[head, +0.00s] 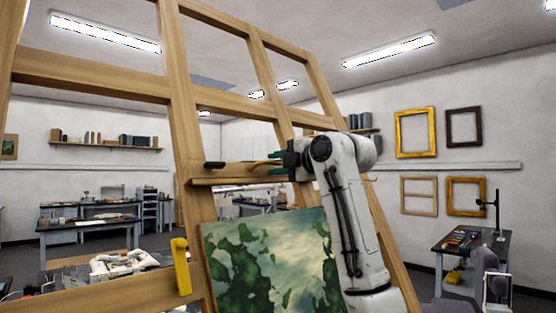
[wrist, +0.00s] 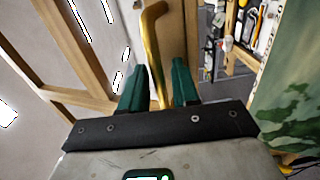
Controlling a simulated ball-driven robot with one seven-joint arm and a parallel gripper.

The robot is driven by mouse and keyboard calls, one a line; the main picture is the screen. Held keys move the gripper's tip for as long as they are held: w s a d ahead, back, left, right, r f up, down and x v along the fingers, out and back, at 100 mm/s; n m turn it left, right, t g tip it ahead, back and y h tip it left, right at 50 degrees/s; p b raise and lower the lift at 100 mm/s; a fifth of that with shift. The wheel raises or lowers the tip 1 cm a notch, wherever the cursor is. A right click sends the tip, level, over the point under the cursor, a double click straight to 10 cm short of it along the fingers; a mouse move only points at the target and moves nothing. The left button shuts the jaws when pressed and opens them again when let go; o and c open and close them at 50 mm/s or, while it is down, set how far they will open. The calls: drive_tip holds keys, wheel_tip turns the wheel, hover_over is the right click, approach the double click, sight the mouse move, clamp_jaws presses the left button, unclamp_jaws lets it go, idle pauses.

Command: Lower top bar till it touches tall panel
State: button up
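The top bar (head: 235,182) is a short wooden ledge across the easel's middle post in the head view. It sits above the tall panel (head: 265,262), a green and pale painted board, with a visible gap between them. A brass handle (head: 262,164) shows at the bar; it also shows in the wrist view (wrist: 152,45). My gripper (head: 281,158) is at the bar's right end. In the wrist view its green fingers (wrist: 158,82) stand on either side of the handle, with a narrow gap showing at the right finger. The panel's edge (wrist: 290,90) shows at right.
The large wooden easel frame (head: 178,90) fills the middle, with a black knob (head: 214,165) near the bar. A yellow clamp-like part (head: 181,266) is at lower left. A workbench (head: 462,250) stands at right, and gilt frames (head: 415,132) hang on the wall.

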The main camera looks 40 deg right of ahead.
drive_tip(key=shift+w, duration=0.1)
clamp_jaws()
drive_tip(key=shift+f, duration=0.1)
idle(0.4)
